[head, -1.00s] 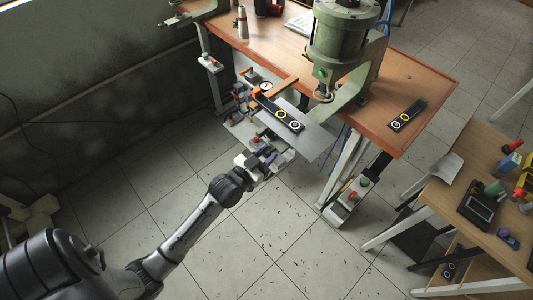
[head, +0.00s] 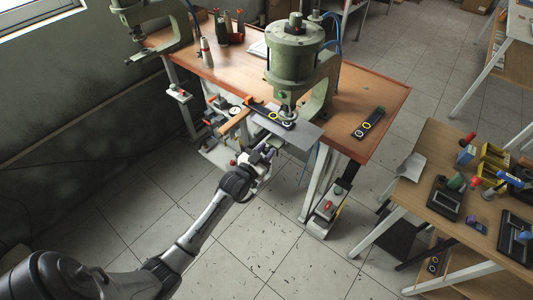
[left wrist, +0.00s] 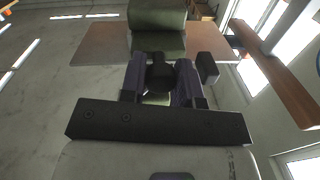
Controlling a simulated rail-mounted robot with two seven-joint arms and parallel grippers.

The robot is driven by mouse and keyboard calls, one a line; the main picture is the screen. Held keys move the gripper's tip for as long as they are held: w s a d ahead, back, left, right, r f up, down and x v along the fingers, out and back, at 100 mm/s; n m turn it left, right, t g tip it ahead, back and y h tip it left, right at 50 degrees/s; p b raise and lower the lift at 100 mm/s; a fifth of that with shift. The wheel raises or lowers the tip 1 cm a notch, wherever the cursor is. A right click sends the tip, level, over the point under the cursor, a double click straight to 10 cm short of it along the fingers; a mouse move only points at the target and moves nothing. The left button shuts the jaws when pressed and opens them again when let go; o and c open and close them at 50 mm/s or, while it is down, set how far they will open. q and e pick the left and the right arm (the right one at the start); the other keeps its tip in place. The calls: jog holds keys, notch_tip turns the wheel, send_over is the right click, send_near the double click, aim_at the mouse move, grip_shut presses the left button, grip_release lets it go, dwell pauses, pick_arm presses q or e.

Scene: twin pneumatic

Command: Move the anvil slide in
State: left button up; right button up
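The anvil slide, a flat grey metal plate (head: 307,136), juts out from the front of the workbench below the green press (head: 294,52). A black strip (head: 264,113) with ring marks lies on it, its right end close beside the press ram (head: 288,113) in the picture. My left gripper (head: 267,152) is at the slide's front edge, below the plate. In the left wrist view its two purplish fingers (left wrist: 161,82) stand on either side of a dark rounded knob (left wrist: 160,70) and appear closed on it. The slide's underside is hidden in the head view. My right gripper is not in view.
The orange-brown workbench (head: 345,90) carries a second black strip (head: 368,123) on the right. A pedestal with a red button (head: 328,208) stands by its front leg. A gauge and brackets (head: 228,113) sit left of the slide. A side table (head: 455,150) holds several parts.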

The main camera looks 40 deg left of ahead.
pick_arm(q)
jog(key=o, duration=0.4)
jog(key=shift+w, duration=0.25)
jog(key=shift+o, duration=0.2)
jog(key=shift+s, duration=0.1)
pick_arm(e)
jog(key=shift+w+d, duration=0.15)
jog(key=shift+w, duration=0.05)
pick_arm(q)
jog(key=s+d+p, duration=0.1)
jog(key=s+d, duration=0.1)
jog(key=s, duration=1.1)
jog(key=shift+s, duration=0.35)
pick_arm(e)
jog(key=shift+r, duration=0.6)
